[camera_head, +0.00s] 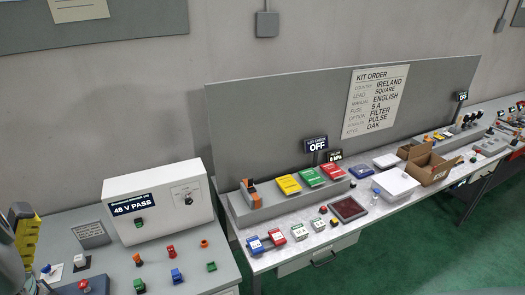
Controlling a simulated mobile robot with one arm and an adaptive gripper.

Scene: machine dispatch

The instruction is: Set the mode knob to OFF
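A small dark knob (188,201) sits on a light square plate (185,194) at the right of the front face of a white box (157,200). It is probably the mode knob; its markings and pointer are too small to read. The box stands on the left bench, and its dark display (132,204) reads "48 V PASS". Grey and dark parts at the far left edge look like my own arm.
Several coloured parts (172,275) lie on the left bench (205,268) before the box. The right bench holds a small "OFF" display (316,144), coloured packets (310,176), white trays (395,184) and an open carton (428,167). Green floor is clear in front.

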